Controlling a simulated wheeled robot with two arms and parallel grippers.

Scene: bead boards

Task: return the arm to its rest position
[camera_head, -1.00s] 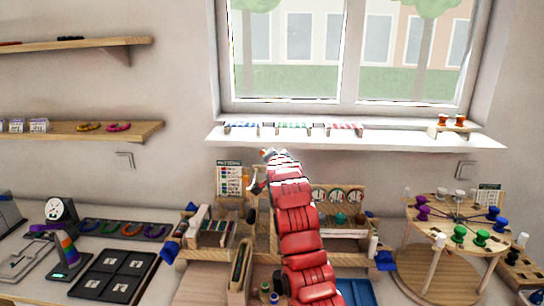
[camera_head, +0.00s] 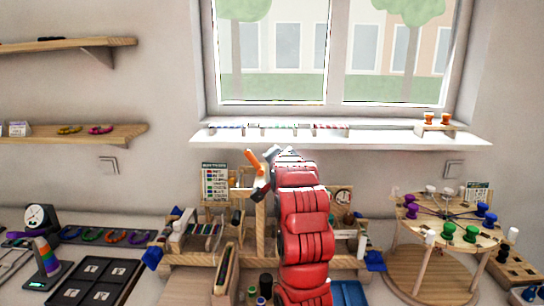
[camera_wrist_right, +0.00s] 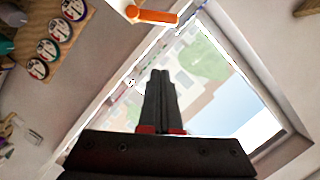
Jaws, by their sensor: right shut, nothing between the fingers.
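My right arm (camera_head: 304,225), red and padded, rises from the bottom of the head view across the middle of the workbench. Its upper end overlaps the lower edge of the white window sill. My right gripper (camera_wrist_right: 161,78) shows in the right wrist view with its dark fingers together and empty, against the window. In the head view its fingers cannot be made out clearly. A small orange rod-like piece (camera_head: 252,158) shows just left of the arm's upper end, and an orange piece is near the fingers in the wrist view (camera_wrist_right: 152,16). My left gripper is not in view.
A round wooden stand with coloured spools (camera_head: 447,214) is on the right. A pattern card (camera_head: 215,182) and wooden racks sit behind the arm.

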